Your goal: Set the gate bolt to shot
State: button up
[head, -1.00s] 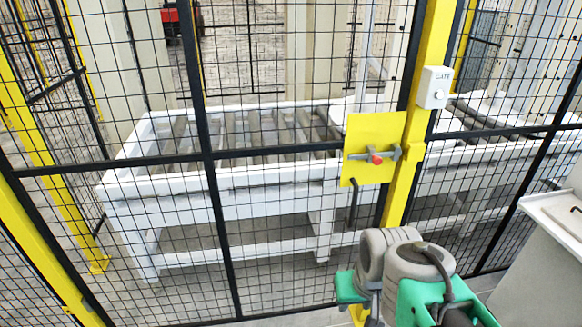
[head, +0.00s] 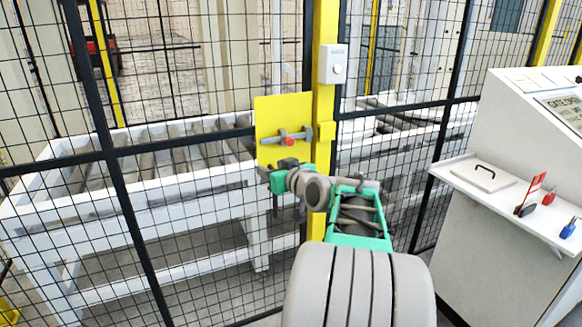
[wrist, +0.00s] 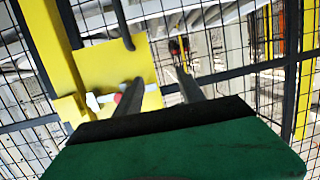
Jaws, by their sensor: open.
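The gate bolt (head: 274,138) is a grey bar with a red knob (head: 288,142), lying level across a yellow plate (head: 268,110) on the mesh gate. Its right end is close to the yellow post (head: 325,105); I cannot tell whether it reaches into the post. My gripper (head: 280,163) is just below the bolt in the head view. In the wrist view, the two dark fingers (wrist: 158,85) are apart with nothing between them. The left finger partly overlaps the bolt (wrist: 104,98), just right of the knob (wrist: 118,98). No contact is clear.
A white switch box (head: 333,64) is fixed on the post above the bolt. A white roller conveyor (head: 60,205) stands behind the black mesh. A grey control console (head: 500,150) with a shelf (head: 456,172) holding small items stands at the right.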

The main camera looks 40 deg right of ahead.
aim_at(291, 142)
jog(key=s+d+r+m+t+h, duration=0.1)
jog(key=s+d+r+t+h, duration=0.15)
jog(key=d, duration=0.65)
jog(key=x, duration=0.6)
jog(key=shift+w+r, duration=0.1)
jog(key=shift+w, duration=0.25)
jog(key=shift+c, duration=0.6)
grip_shut()
